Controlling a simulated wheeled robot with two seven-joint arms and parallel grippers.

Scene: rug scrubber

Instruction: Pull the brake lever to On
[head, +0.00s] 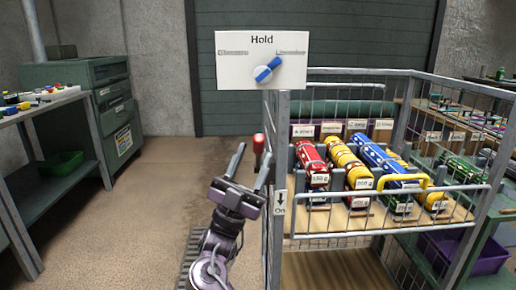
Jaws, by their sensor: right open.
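The brake lever (259,144) shows as a red grip, upright, at the left front post of the wire cart. A white label with a down arrow and the word "On" (280,203) is on that post, below and right of the grip. My right gripper (254,152) is open, with its two fingers pointing up and away. In the picture the red grip appears between the fingertips, nearer the right one. I cannot tell whether they touch it. My left gripper is not in view.
The wire cart (385,236) holds several coloured rolls on a wooden shelf. A white "Hold" sign (262,60) with a blue and white knob stands above its left corner. A green workbench (50,195) is at left. The floor between bench and cart is clear.

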